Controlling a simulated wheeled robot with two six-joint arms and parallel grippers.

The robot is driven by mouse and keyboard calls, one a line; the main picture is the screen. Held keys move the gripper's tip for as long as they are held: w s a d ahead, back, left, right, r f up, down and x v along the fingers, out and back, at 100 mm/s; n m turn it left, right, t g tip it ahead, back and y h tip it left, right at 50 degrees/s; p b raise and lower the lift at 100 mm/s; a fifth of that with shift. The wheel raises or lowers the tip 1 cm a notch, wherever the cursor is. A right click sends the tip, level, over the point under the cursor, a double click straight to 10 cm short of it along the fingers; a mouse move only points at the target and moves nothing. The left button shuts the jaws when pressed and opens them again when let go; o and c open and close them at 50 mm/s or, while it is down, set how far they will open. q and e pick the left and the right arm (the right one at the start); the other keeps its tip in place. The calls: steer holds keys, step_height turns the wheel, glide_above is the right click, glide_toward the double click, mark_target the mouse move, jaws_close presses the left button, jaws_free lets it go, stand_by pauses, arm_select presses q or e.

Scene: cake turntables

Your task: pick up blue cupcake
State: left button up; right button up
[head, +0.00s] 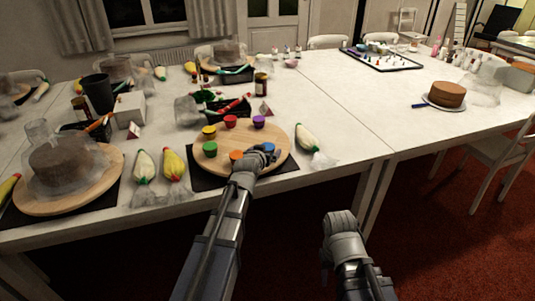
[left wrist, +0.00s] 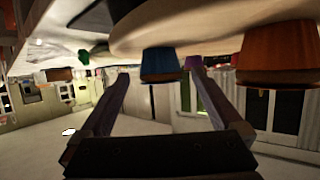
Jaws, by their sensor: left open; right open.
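The blue cupcake (head: 268,146) stands on the round wooden turntable (head: 235,137), at its front right, partly hidden by my left gripper (head: 261,154). In the left wrist view, which is upside down, the blue cupcake (left wrist: 162,66) appears between the two open fingers of my left gripper (left wrist: 159,76). I cannot tell whether the fingers reach around it; I see no grip on it. An orange cupcake (head: 236,155) stands close to the left of my left gripper and looks large in the wrist view (left wrist: 278,55). My right gripper (head: 340,222) is open and empty, in front of the table.
Green (head: 210,149), yellow (head: 209,132), red (head: 230,121) and purple (head: 258,122) cupcakes share the turntable. Piping bags (head: 174,165) lie to its left and another (head: 306,138) to its right. A chocolate cake (head: 446,94) stands far right. Bare tabletop (head: 355,130) lies right of the turntable.

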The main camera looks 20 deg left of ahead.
mark_target(267, 147)
arm_select(q)
steer(key=x, duration=0.3)
steer(key=shift+s+b, duration=0.1)
steer(key=shift+b, duration=0.2)
steer(key=shift+s, duration=0.1)
steer(key=c, duration=1.4)
steer(key=shift+r, duration=0.15)
step_height(267, 147, up, 10)
steer(key=p, duration=1)
